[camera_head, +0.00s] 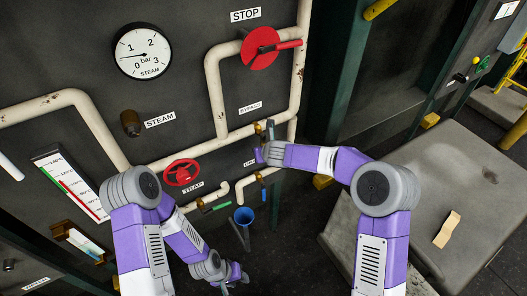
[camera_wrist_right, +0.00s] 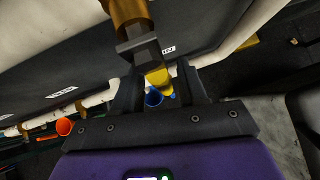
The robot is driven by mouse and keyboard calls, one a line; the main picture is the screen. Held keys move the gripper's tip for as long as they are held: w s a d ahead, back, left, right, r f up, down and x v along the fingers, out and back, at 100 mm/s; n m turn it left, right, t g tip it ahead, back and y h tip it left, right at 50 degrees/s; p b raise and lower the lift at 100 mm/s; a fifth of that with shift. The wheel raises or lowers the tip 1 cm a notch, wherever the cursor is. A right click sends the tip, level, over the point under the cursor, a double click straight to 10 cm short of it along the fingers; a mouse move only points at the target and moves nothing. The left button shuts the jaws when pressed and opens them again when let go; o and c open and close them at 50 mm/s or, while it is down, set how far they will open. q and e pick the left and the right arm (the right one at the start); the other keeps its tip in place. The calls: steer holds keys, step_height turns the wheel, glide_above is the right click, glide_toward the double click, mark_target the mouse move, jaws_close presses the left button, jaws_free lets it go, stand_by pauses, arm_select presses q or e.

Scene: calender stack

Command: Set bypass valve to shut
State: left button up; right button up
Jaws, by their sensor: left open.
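The bypass label (camera_head: 250,107) sits on the dark panel inside the pipe loop. Just below it, a brass valve (camera_head: 259,128) is on the pipe, partly hidden by my right gripper (camera_head: 264,149). In the right wrist view the brass valve body (camera_wrist_right: 128,12) is at the top, with a grey stem and a yellow lever (camera_wrist_right: 157,77) below. My right gripper (camera_wrist_right: 160,80) is open, with the lever between its fingers; whether they touch it is unclear. My left gripper (camera_head: 236,273) is open, low in front of the panel, away from the valve.
A red STOP wheel (camera_head: 261,48), a red trap wheel (camera_head: 181,173), a steam gauge (camera_head: 142,52) and a green-handled valve (camera_head: 215,206) are on the panel. A blue funnel (camera_head: 243,215) is below. A grey block (camera_head: 430,180) stands at right.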

steer(key=shift+d, duration=0.1)
steer(key=v, duration=0.7)
steer(key=shift+s+r, duration=0.2)
steer(key=s+d+f+n+g+b, duration=0.1)
steer(key=s+d+f+n, duration=0.25)
steer(key=f, duration=0.35)
steer(key=s+d+f+n+g+h+b, duration=0.1)
steer(key=s+d+f+n, duration=0.1)
steer(key=f+n, duration=0.4)
steer(key=s+d+f+n+g, duration=0.1)
steer(key=s+d+f+n, duration=0.15)
steer(key=f, duration=0.55)
steer(key=s+f+n+g+b, duration=0.1)
steer(key=s+f+n, duration=0.3)
steer(key=s, duration=0.3)
steer(key=s+d+f+n+g+y+b, duration=0.1)
steer(key=s+f+n+g, duration=0.1)
steer(key=s+f+n, duration=0.3)
steer(key=s+d+f+n+g+y+b, duration=0.1)
steer(key=s+f+n, duration=0.3)
steer(key=s+n, duration=0.4)
steer(key=s+g, duration=0.1)
steer(key=s, duration=0.2)
steer(key=shift+f, duration=0.4)
